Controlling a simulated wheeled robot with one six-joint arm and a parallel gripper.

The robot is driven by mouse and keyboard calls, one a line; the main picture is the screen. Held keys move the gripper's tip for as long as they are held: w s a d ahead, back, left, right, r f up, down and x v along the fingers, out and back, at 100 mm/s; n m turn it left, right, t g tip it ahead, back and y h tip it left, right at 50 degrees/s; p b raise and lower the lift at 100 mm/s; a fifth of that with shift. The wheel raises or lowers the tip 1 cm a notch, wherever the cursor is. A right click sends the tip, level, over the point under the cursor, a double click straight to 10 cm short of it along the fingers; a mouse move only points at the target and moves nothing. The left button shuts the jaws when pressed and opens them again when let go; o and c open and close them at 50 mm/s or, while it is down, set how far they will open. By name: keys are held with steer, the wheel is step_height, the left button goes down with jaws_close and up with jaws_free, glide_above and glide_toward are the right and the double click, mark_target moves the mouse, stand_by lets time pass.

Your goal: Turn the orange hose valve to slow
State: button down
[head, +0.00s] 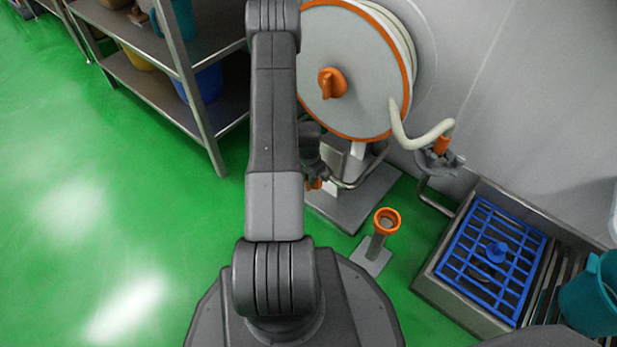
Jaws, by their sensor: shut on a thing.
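A small orange piece (314,184), which looks like the hose valve's handle, shows low beside my arm, at the end of a bent metal pipe (360,181) under the hose reel. My gripper (316,174) is at this orange piece, pointing down, and is shut on it. My arm hides much of the valve, so its setting cannot be read. The hose reel (357,105) is a pale disc with an orange rim and an orange centre knob (331,84). Its cream hose (415,139) ends in an orange-collared nozzle (441,146) at a grey wall holder (438,162).
A metal shelf (208,125) with buckets stands at left. An orange-topped stand (387,222) is on the floor near the reel's base (350,212). A metal basin with a blue grate (488,262) and a teal bucket (592,297) are at right. Green floor is clear at left.

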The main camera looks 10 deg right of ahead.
steer(key=shift+w+a+g+h, duration=0.1)
steer(key=shift+w+g+h, duration=0.05)
steer(key=shift+g+h, duration=0.15)
steer(key=shift+w, duration=0.1)
steer(key=shift+w+a+f+g+h+b, duration=0.15)
steer(key=shift+w+a+g+h+b, duration=0.15)
steer(key=shift+g+h+b, duration=0.55)
steer(key=shift+w+a+f+g+h+b, duration=0.1)
steer(key=shift+w+a+g+h+b, duration=0.15)
steer(key=shift+g+h+b, duration=0.55)
steer(key=shift+w+g, duration=0.1)
steer(key=shift+g, duration=0.35)
steer(key=c, duration=1.5)
jaws_free()
steer(key=shift+o, duration=0.2)
steer(key=shift+r, duration=0.1)
